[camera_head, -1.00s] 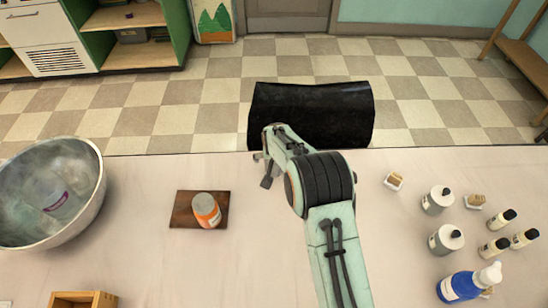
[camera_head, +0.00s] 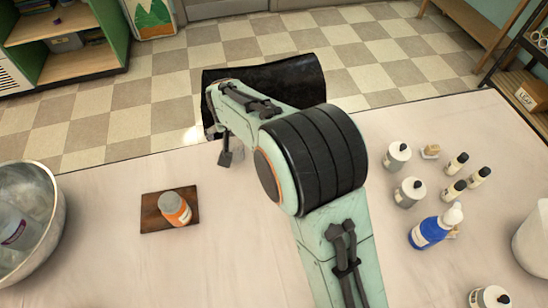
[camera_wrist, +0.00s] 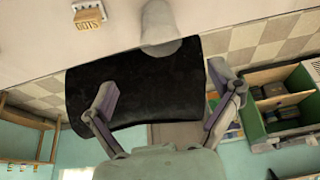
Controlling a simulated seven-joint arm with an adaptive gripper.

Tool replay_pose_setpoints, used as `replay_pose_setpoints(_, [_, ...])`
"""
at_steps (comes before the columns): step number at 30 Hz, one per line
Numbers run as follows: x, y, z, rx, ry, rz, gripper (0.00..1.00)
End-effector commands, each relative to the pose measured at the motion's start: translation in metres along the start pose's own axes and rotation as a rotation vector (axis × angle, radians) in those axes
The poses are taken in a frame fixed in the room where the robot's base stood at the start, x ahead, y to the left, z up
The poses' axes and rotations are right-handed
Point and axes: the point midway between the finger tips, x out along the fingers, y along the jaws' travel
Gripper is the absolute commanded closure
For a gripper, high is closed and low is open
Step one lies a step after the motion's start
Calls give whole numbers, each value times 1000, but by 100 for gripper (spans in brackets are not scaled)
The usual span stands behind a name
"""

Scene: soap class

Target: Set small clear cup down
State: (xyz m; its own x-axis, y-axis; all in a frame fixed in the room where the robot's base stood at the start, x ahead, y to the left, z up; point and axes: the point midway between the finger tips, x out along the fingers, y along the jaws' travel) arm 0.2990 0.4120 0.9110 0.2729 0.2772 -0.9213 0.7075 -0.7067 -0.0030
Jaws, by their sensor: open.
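The small clear cup (camera_wrist: 160,25) is a pale, see-through cup on the table in the wrist view, which is upside down. It seems upright, its wider rim away from the tabletop. In the head view it shows faintly (camera_head: 237,158) just beside my gripper (camera_head: 222,143), partly hidden by the arm. In the wrist view my gripper (camera_wrist: 165,82) is open, its two fingers wide apart with nothing between them. The cup is beyond the fingertips and looks apart from them.
An orange-labelled jar (camera_head: 175,208) stands on a brown board (camera_head: 155,222). A metal bowl (camera_head: 55,215) holds a clear container at left. Several bottles, including a blue one (camera_head: 428,232), stand at right. A stamped block (camera_wrist: 90,18) lies near the cup.

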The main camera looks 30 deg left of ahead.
Motion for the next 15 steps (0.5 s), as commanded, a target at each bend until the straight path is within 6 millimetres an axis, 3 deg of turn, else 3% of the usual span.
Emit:
replay_pose_setpoints(5, [-1, 1, 0, 1, -1, 1, 10])
replay_pose_setpoints(8, [-14, 20, 3, 27, -13, 12, 10])
replay_pose_setpoints(11, [-52, 70, 19, 97, -48, 41, 10])
replay_pose_setpoints(14, [-109, 133, 64, 211, -115, 77, 10])
replay_pose_setpoints(15, [-134, 155, 90, 265, -144, 89, 10])
